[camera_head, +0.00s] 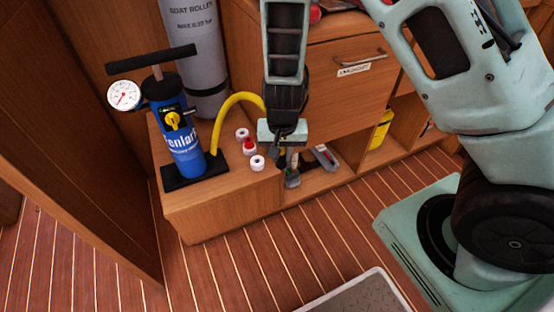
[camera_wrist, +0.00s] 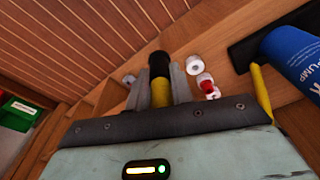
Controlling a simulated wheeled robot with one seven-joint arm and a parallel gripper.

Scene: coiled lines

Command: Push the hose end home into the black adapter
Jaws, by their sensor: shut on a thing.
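The yellow hose (camera_head: 228,108) arches from the blue pump (camera_head: 184,150) to my gripper (camera_head: 290,168). In the wrist view my gripper (camera_wrist: 159,76) is shut on the yellow hose end (camera_wrist: 160,93). A black cylindrical piece (camera_wrist: 158,64) lies in line with the yellow part, just past it between the fingertips. I cannot tell whether this is the hose's own tip or the black adapter, nor whether there is a gap. In the head view my gripper hides the hose end, and no separate black adapter can be made out.
Two white fittings (camera_head: 257,162) and a red-topped one (camera_head: 249,147) stand on the wooden bench (camera_head: 215,203), left of my gripper. The pump's black foot (camera_head: 170,183) is farther left. A grey-red object (camera_head: 326,156) lies in the low shelf right of my gripper. A drawer front (camera_head: 340,100) rises behind.

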